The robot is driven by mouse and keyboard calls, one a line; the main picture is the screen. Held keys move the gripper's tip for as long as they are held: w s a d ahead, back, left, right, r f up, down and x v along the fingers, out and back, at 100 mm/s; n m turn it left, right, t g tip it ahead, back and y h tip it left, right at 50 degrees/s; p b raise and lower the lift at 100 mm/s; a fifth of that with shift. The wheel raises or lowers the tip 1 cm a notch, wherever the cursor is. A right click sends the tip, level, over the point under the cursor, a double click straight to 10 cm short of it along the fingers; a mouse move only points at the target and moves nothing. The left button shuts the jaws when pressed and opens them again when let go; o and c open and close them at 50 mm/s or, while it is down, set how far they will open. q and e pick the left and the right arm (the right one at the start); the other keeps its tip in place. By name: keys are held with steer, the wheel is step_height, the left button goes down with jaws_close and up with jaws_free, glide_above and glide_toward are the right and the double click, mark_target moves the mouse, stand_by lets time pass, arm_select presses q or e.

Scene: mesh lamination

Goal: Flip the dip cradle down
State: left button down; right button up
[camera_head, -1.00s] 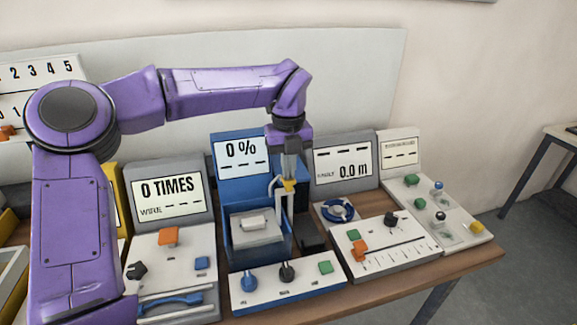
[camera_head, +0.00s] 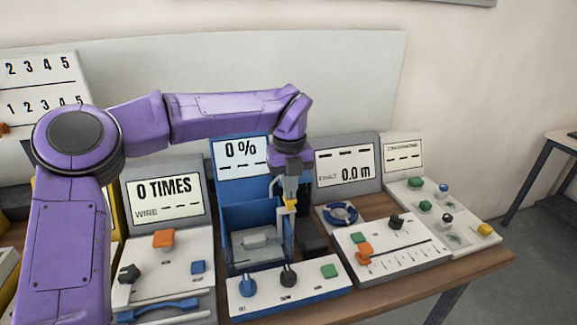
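The dip cradle is a pale grey plate with a white block on it (camera_head: 257,240). It sits low inside the blue open-topped tank (camera_head: 236,266) of the blue station with the "0 %" display (camera_head: 241,157). A small yellow piece (camera_head: 291,205) shows at the tank's right side, by a thin upright rod. My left gripper (camera_head: 290,198) points down at the yellow piece and appears to touch it. Its fingers are small and close together, so I cannot tell whether they grip it. My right gripper is not in view.
In front of the tank is a white panel (camera_head: 300,297) with blue and black knobs and a green button. A counter station (camera_head: 165,196) stands left, and a length station (camera_head: 345,170) stands right with a slider panel. A dark block (camera_head: 312,238) stands close right of my gripper.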

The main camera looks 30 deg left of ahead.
arm_select(q)
step_height(320, 180, up, 5)
steer(key=p, duration=0.3)
steer(key=shift+w+d+f+p, duration=0.1)
steer(key=shift+p, duration=0.25)
step_height(320, 180, up, 9)
steer(key=shift+b, duration=0.45)
